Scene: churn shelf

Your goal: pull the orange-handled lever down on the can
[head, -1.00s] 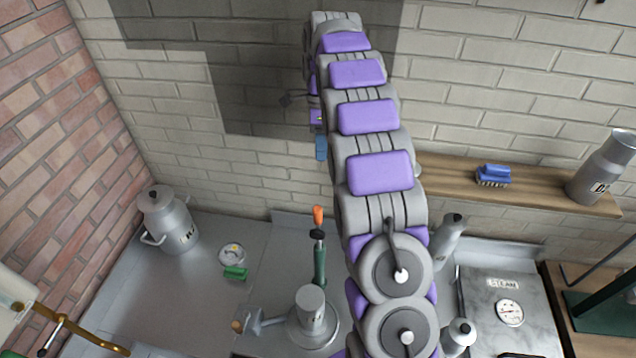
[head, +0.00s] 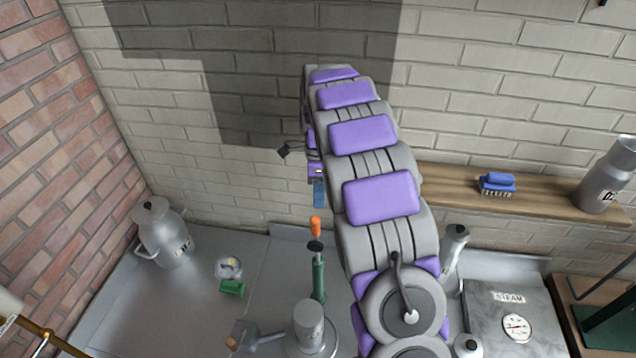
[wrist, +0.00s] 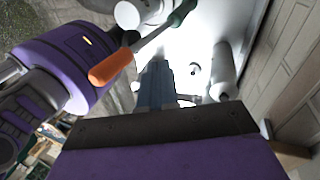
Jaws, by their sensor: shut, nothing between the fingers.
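The orange lever handle (head: 316,226) stands nearly upright in the head view, above a dark collar and a green lower part (head: 318,278). A grey metal can (head: 309,325) is just below and beside it; the lever's join is hard to make out. My gripper (head: 319,194) has its blue fingers shut and empty, pointing down just above the handle's top in the picture, with a small gap. In the wrist view the blue fingers (wrist: 155,87) show right of the orange handle (wrist: 110,67), whose grey shaft runs up to a green end. I see no clear contact.
A lidded can (head: 164,232), a gauge (head: 228,268) and a green block (head: 232,288) stand left on the grey counter. A wooden shelf (head: 440,182) with a blue brush (head: 497,184) is right. A bottle (head: 454,248) stands behind my arm. Brick walls close the back and left.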

